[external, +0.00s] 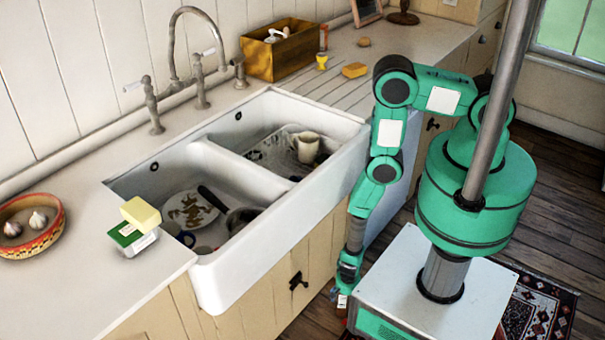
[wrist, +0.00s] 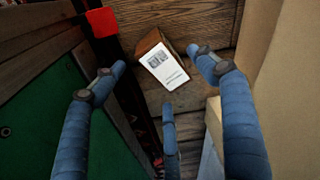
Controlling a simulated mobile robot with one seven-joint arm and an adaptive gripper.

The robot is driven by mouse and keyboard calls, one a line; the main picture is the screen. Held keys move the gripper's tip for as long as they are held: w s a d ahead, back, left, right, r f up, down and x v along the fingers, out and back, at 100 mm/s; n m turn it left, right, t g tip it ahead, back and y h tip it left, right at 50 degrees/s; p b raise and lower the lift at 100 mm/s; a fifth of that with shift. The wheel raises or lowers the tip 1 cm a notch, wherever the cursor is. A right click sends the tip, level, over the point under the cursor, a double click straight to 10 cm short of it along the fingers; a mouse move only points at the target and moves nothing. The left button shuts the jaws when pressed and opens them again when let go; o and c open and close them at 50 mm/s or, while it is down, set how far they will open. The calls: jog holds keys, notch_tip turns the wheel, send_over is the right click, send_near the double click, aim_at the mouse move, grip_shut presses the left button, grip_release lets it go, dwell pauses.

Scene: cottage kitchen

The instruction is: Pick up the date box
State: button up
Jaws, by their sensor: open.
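A small box with a white printed label and brown sides, which looks like the date box (wrist: 164,68), lies on the wooden floor in the wrist view. My gripper (wrist: 160,78) is open above it, with blue-wrapped fingers spread to its left, right and near sides. The fingers appear apart from the box and nothing is held. In the external view my gripper (external: 345,286) hangs low between the cabinet front and my base. A small pale patch there may be the box, but it is too small to tell.
A cabinet front (external: 290,285) stands close to the left of my arm in the external view. A pale panel (wrist: 290,90) rises at the right of the wrist view. The sink (external: 235,180) and counter are above. A patterned rug (external: 540,312) lies at right.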

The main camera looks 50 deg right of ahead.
aim_at(345, 302)
jog(key=shift+w+d+f+b, duration=0.1)
jog(key=shift+f+b, duration=0.25)
jog(key=shift+f, duration=0.6)
jog(key=shift+w+d+f+b, duration=0.1)
jog(key=shift+f+b, duration=0.2)
jog(key=shift+f, duration=0.65)
jog(key=c, duration=1.5)
notch_tip(345, 302, up, 8)
jog(key=p, duration=0.3)
jog(key=shift+r, duration=0.15)
jog(key=shift+r+p, duration=0.85)
jog(key=shift+p, duration=0.25)
